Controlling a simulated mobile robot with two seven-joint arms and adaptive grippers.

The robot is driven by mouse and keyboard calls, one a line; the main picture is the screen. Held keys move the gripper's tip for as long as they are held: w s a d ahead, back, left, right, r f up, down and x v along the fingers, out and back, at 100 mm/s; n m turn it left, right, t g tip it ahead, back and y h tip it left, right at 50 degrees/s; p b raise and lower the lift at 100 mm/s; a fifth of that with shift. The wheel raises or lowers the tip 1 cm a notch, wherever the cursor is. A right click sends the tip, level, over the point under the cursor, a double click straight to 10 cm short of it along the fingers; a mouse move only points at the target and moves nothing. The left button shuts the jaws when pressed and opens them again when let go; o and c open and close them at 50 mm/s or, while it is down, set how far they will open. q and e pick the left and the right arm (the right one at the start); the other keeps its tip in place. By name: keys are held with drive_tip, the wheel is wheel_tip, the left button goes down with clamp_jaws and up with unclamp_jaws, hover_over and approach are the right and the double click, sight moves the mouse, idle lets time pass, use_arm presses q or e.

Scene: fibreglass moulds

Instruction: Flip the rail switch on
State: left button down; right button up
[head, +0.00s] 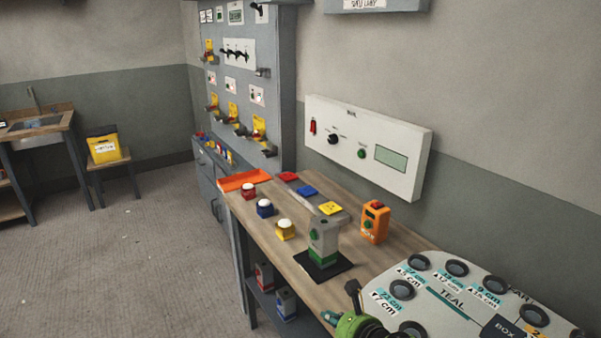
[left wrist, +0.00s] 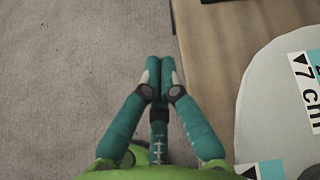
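A white control panel (head: 368,147) hangs on the wall above the workbench; its small label is too blurred to read for sure. At its left end is a small red switch (head: 313,127); its on or off position is too small to tell. My left gripper (head: 329,317) is low at the bottom of the head view, by the bench's front edge, well below and apart from the panel. In the left wrist view its teal fingertips (left wrist: 158,69) meet, with nothing visible between them. My right gripper is not in view.
The panel also carries a black knob (head: 333,139), a green button (head: 361,154) and a display (head: 391,158). On the bench (head: 262,214) stand a grey-green device (head: 323,240), an orange box (head: 375,222) and small coloured jars. A pale labelled board (head: 463,285) lies at right.

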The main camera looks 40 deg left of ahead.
use_arm(q)
drive_tip(key=s+d+f+n+g+h, duration=0.1)
drive_tip(key=s+d+f+n+h, duration=0.25)
drive_tip(key=s+f, duration=0.2)
drive_tip(key=s+d+f+n+g+h, duration=0.1)
drive_tip(key=s+d+f+n+h, duration=0.15)
drive_tip(key=s+f+h, duration=0.35)
drive_tip(key=s+a+r+n+h, duration=0.1)
drive_tip(key=s+r+n+h, duration=0.1)
drive_tip(key=s+n, duration=1.05)
drive_tip(key=s+f+m+b, duration=0.1)
drive_tip(key=s+f, duration=0.1)
drive_tip(key=f, duration=1)
drive_tip(key=s+f+m+b, duration=0.1)
drive_tip(key=s+f, duration=0.2)
drive_tip(key=f, duration=1)
drive_tip(key=s+a+f+g+b, duration=0.1)
drive_tip(key=s+a+f+b, duration=0.1)
drive_tip(key=s+f, duration=1.2)
drive_tip(key=shift+s+a+f+g, duration=0.2)
drive_tip(key=shift+s+a+g, duration=0.25)
drive_tip(key=shift+a, duration=0.25)
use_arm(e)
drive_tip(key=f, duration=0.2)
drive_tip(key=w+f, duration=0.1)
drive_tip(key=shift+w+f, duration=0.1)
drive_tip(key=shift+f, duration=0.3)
use_arm(q)
drive_tip(key=shift+y, duration=0.25)
